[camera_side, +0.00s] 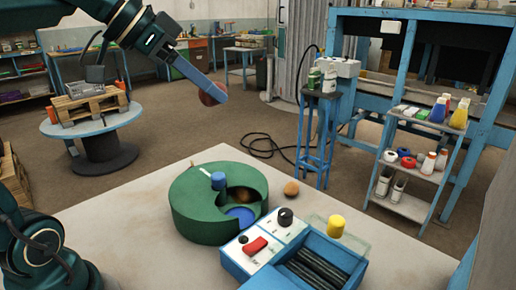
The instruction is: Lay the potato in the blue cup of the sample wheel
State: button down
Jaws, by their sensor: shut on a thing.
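My gripper (206,88) is high above the far left of the table. It is shut on a rounded reddish-brown thing, seemingly the potato (214,95), partly hidden by the blue finger. The sample wheel (187,215) is a green drum on the table, below the gripper and well apart from it. A cut-out in its top shows the blue cup (241,216) at the front right. Behind the blue cup is a brownish hollow (241,195); I cannot tell what lies in it. A blue knob (218,180) stands on the wheel's top.
A small tan-brown round object (291,188) lies on the table right of the wheel. A blue control box (285,240) with a red switch and dark rollers stands close at the wheel's front right. The table left of the wheel is clear.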

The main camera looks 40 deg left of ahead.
jog(key=shift+s+d+r, duration=0.1)
jog(key=shift+r, duration=0.1)
jog(key=shift+s+d+f, duration=0.6)
jog(key=shift+s+f, duration=0.1)
jog(key=s+a+f+n+g+y, duration=0.1)
jog(key=s+a+f+n+y, duration=0.2)
jog(key=s+n+y, duration=0.6)
jog(key=s+a+r+n+g+y, duration=0.2)
jog(key=s+a+r+n+g, duration=0.3)
jog(key=n, duration=0.4)
notch_tip(320, 180, down, 20)
jog(key=w, duration=0.2)
jog(key=w+d+f, duration=0.1)
jog(key=d+f, duration=0.1)
jog(key=d, duration=0.1)
jog(key=w+d+f, duration=0.1)
jog(key=d+f, duration=0.1)
jog(key=d, duration=0.2)
jog(key=w+d+f, duration=0.1)
jog(key=d+f, duration=0.2)
jog(key=shift+d, duration=0.2)
jog(key=shift+f, duration=1.95)
